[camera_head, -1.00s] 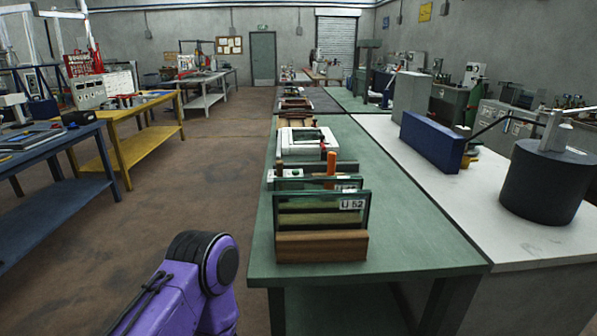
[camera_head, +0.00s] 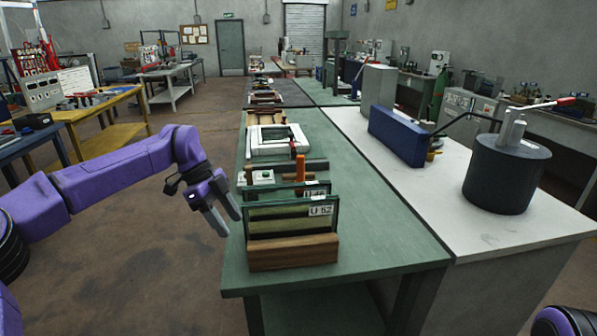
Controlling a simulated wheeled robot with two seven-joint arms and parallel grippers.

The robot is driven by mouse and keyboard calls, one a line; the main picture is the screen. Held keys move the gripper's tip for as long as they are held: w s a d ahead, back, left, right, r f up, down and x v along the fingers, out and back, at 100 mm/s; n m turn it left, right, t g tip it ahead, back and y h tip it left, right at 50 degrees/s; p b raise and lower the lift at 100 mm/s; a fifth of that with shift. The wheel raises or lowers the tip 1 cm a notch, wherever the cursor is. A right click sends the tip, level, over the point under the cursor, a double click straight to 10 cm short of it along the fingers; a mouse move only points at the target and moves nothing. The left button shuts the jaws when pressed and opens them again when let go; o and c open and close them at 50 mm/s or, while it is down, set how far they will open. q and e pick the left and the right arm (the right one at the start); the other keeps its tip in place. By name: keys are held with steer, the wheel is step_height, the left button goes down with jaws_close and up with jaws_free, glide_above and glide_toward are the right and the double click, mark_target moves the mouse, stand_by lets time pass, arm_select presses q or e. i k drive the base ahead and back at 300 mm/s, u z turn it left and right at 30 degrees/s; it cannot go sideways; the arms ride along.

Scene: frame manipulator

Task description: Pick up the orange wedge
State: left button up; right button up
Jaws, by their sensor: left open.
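An orange upright piece (camera_head: 300,168), the only orange thing I see that could be the wedge, stands on the green bench behind a wooden stand (camera_head: 293,252). The stand holds upright glass panes (camera_head: 290,216) with a label reading U 52. The lower part of the orange piece is hidden by the panes. My left gripper (camera_head: 232,227) is open and empty, at the left edge of the bench, left of the stand, with its fingers pointing down. It is apart from the orange piece. My right gripper is out of view; only a bit of my right arm shows at the bottom right.
A white frame (camera_head: 252,140) and a small white box with a green button (camera_head: 263,177) lie on the green bench (camera_head: 380,235). A blue block (camera_head: 397,135) and a dark cylinder (camera_head: 505,175) stand on the white bench to the right. The green bench's front right is clear.

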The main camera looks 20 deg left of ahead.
mark_target(300, 159)
steer(key=i, duration=1.4)
steer(key=z, duration=0.05)
